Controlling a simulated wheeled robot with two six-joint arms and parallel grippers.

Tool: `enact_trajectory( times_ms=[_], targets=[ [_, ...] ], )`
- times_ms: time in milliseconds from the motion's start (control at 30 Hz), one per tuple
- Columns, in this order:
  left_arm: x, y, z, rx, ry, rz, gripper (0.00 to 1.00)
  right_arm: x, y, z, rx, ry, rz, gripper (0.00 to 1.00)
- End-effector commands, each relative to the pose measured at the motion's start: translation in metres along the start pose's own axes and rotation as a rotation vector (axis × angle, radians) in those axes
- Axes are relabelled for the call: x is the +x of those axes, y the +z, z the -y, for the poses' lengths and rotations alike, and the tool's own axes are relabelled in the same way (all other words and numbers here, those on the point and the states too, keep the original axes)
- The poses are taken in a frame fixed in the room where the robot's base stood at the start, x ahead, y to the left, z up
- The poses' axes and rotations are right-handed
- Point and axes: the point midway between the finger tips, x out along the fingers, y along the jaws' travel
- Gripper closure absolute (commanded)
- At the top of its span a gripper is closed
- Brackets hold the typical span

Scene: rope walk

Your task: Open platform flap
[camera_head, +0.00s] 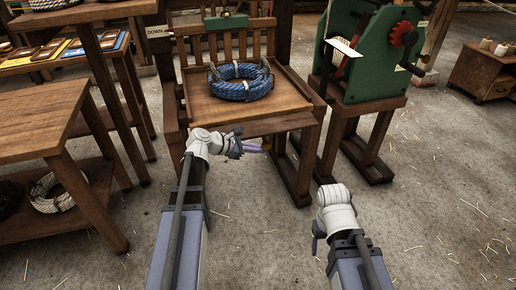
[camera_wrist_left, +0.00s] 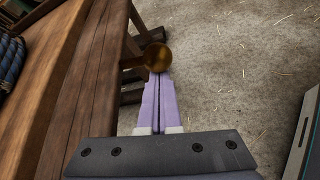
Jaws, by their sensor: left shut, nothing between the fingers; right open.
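The wooden platform (camera_head: 192,95) has slatted rails at its back and holds a coil of blue rope (camera_head: 240,84). Its front edge is a thick brown board (camera_head: 262,126). A round brass knob (camera_wrist_left: 158,57) is by this edge in the left wrist view. My left gripper (camera_head: 262,149) is shut and empty at the platform's front, its purple fingertips (camera_wrist_left: 159,76) at the knob. I cannot tell whether they touch it. My right gripper (camera_head: 317,238) is low at the right, apart from the platform, open, with its fingers largely hidden. No separate flap can be made out.
A wooden table (camera_head: 35,115) with a lower shelf stands at the left. A green machine with a red wheel (camera_head: 403,34) sits on a wooden stand (camera_head: 352,105) right of the platform. The straw-strewn floor (camera_head: 440,205) is clear at the right.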

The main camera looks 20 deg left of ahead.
Motion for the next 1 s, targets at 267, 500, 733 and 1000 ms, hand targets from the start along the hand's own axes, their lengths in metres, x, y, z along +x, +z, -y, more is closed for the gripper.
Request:
enact_trajectory(
  times_ms=[267, 500, 733, 1000],
  targets=[
    [-0.017, 0.029, -0.007, -0.140, -0.081, 0.000, 1.00, -0.038, 0.002, -0.003, 0.002, -0.006, 0.000, 0.28],
    [-0.018, 0.030, -0.007, -0.138, -0.080, 0.000, 1.00, -0.039, 0.002, -0.003, 0.002, -0.007, 0.000, 0.28],
    [-0.017, 0.030, -0.007, -0.137, -0.080, 0.000, 1.00, -0.038, 0.002, -0.002, 0.002, -0.007, 0.000, 0.28],
    [-0.007, 0.012, -0.001, -0.136, -0.081, 0.000, 1.00, -0.017, 0.001, -0.001, 0.001, -0.004, 0.000, 0.28]
  ],
)
